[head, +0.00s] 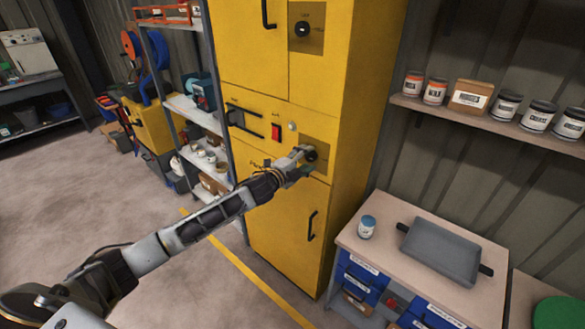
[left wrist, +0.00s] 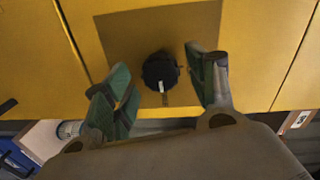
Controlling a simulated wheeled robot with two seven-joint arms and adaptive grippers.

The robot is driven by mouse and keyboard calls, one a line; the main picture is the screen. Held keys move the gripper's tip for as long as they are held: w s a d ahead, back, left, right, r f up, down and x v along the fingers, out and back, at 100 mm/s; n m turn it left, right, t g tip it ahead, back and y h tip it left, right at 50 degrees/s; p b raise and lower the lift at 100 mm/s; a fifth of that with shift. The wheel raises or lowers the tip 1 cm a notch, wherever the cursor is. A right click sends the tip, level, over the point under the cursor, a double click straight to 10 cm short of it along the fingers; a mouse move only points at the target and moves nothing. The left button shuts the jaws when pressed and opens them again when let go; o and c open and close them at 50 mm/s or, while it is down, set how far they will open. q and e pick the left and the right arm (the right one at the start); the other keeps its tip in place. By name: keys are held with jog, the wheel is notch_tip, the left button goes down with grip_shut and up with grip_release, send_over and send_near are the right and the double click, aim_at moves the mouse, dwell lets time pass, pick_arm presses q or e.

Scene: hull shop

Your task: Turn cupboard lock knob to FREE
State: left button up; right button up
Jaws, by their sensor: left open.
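The yellow cupboard (head: 282,215) stands in the middle of the head view. A black round lock knob (head: 311,155) sits on a brownish plate on its lower part, partly hidden by my left gripper. In the left wrist view the knob (left wrist: 160,68) shows a white mark at its lower edge. My left gripper (head: 304,160) is at this knob. In the left wrist view its green-padded fingers (left wrist: 158,65) are open, one on each side of the knob, with gaps showing. I cannot read the plate's lettering. My right gripper is not in view.
A second black knob (head: 303,30) is on the cupboard's upper part. A red switch (head: 276,131) is left of the lower knob. A workbench (head: 375,238) with a jar (head: 367,227) and grey tray (head: 440,252) stands at right.

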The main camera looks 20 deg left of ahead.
pick_arm(q)
jog(key=v, duration=1.1)
jog(key=shift+s, duration=0.35)
dwell(0.5)
jog(key=shift+a, duration=0.1)
dwell(0.8)
